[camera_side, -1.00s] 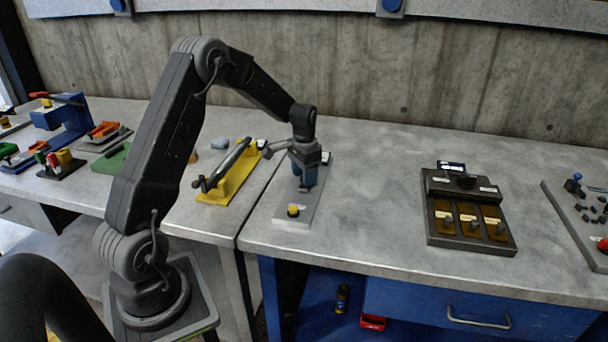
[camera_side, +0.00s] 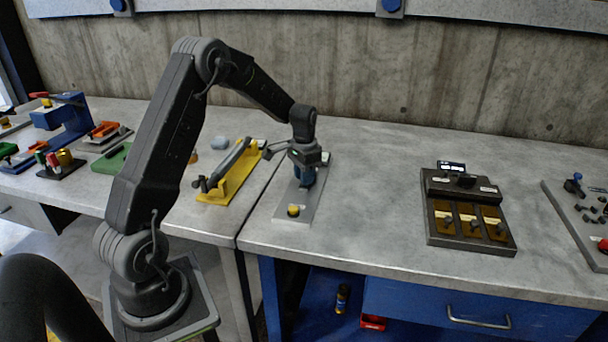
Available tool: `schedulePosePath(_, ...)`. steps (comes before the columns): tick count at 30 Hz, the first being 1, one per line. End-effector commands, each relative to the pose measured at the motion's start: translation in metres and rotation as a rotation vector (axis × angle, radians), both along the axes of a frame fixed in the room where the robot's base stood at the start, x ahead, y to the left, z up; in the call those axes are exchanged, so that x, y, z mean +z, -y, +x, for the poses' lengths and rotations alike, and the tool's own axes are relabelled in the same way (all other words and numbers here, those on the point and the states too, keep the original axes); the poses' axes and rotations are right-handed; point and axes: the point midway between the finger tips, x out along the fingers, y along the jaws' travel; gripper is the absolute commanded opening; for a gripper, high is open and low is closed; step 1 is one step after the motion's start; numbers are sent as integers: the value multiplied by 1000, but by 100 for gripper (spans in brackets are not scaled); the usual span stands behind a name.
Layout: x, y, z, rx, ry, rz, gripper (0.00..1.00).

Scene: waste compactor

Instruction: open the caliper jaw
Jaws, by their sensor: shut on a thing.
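A flat grey plate (camera_side: 284,216) lies on the bench near its front left edge, with a yellow knob (camera_side: 293,210) at its near end. I take this fixture to be the caliper. The fingertips are small, and my gripper's body hides the top of the part. I cannot tell how far the caliper jaw stands open.
Close on the left is a yellow fixture (camera_side: 216,195) with a long dark bar. A dark panel (camera_side: 467,208) with amber sections stands to the right. Another grey panel (camera_side: 580,215) is at the far right. The bench between my gripper and the dark panel is clear.

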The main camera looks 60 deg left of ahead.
Motion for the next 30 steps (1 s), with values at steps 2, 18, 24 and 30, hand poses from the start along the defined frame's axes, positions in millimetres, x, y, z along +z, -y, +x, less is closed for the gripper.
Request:
schedulePosePath(2,0,0,0,0,1,0,0)
schedulePosePath(18,0,11,-11,0,0,0,29)
schedulePosePath(24,0,11,-11,0,0,0,48)
schedulePosePath(30,0,11,-11,0,0,0,50)
